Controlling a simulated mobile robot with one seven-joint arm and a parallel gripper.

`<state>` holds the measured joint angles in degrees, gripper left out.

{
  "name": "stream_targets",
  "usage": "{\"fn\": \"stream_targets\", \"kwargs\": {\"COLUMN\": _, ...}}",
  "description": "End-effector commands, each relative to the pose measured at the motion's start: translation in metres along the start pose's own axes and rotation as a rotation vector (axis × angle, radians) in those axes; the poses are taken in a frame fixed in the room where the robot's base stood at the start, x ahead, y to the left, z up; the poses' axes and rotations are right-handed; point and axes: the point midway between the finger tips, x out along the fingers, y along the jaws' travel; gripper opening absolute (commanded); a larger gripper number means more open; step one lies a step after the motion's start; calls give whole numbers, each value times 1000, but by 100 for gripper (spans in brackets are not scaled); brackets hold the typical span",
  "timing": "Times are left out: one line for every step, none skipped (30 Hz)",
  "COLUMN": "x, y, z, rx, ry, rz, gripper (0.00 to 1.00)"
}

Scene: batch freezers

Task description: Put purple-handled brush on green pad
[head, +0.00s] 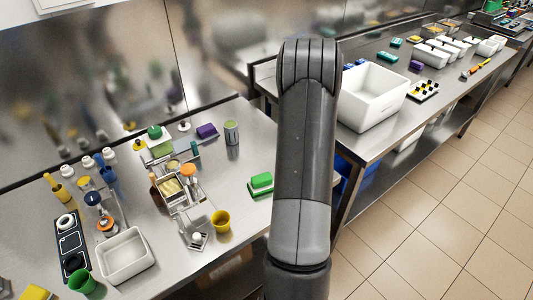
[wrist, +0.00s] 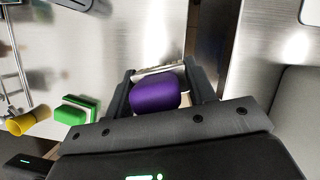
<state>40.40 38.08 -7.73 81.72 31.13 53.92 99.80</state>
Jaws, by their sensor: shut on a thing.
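In the wrist view, my gripper (wrist: 162,84) is shut on the purple-handled brush (wrist: 155,94). Its rounded purple handle fills the space between the fingers, and a pale strip shows along its far edge. The green pad (wrist: 76,110), a small green block with a white layer, lies left of my gripper in the wrist view. In the head view the green pad (head: 261,181) is near the right edge of the left steel table, just left of my arm. My gripper and the held brush are hidden behind my arm in the head view.
A yellow cup (head: 221,221) stands left of the green pad. Another purple item (head: 207,131) and a grey-green can (head: 232,133) stand further back. The left part of the table is crowded. A large white bin (head: 372,97) stands on the right table, across a gap.

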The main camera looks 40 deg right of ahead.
Motion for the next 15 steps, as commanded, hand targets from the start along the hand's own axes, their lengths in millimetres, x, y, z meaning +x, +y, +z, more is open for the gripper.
{"fn": "stream_targets", "kwargs": {"x": -8, "y": 10, "z": -7, "rx": -49, "ry": -2, "rz": 22, "gripper": 28}}
{"fn": "stream_targets", "kwargs": {"x": -12, "y": 16, "z": -11, "rx": -87, "ry": -2, "rz": 37, "gripper": 28}}
{"fn": "stream_targets", "kwargs": {"x": -18, "y": 25, "z": -18, "rx": -141, "ry": -2, "rz": 59, "gripper": 28}}
{"fn": "stream_targets", "kwargs": {"x": -23, "y": 32, "z": -23, "rx": -183, "ry": -2, "rz": 77, "gripper": 28}}
{"fn": "stream_targets", "kwargs": {"x": -27, "y": 40, "z": -28, "rx": -227, "ry": -1, "rz": 96, "gripper": 28}}
{"fn": "stream_targets", "kwargs": {"x": -33, "y": 50, "z": -35, "rx": -286, "ry": -1, "rz": 120, "gripper": 28}}
{"fn": "stream_targets", "kwargs": {"x": -38, "y": 58, "z": -40, "rx": -331, "ry": -2, "rz": 138, "gripper": 28}}
{"fn": "stream_targets", "kwargs": {"x": -42, "y": 66, "z": -46, "rx": -376, "ry": -1, "rz": 157, "gripper": 28}}
{"fn": "stream_targets", "kwargs": {"x": -48, "y": 78, "z": -53, "rx": -437, "ry": -1, "rz": 183, "gripper": 28}}
{"fn": "stream_targets", "kwargs": {"x": -52, "y": 86, "z": -59, "rx": -484, "ry": -2, "rz": 202, "gripper": 28}}
{"fn": "stream_targets", "kwargs": {"x": -58, "y": 95, "z": -64, "rx": -530, "ry": -2, "rz": 221, "gripper": 28}}
{"fn": "stream_targets", "kwargs": {"x": -64, "y": 107, "z": -72, "rx": -595, "ry": -1, "rz": 248, "gripper": 28}}
{"fn": "stream_targets", "kwargs": {"x": -68, "y": 117, "z": -78, "rx": -643, "ry": -2, "rz": 269, "gripper": 28}}
{"fn": "stream_targets", "kwargs": {"x": -73, "y": 126, "z": -84, "rx": -693, "ry": -1, "rz": 288, "gripper": 28}}
{"fn": "stream_targets", "kwargs": {"x": -78, "y": 139, "z": -92, "rx": -757, "ry": -2, "rz": 316, "gripper": 28}}
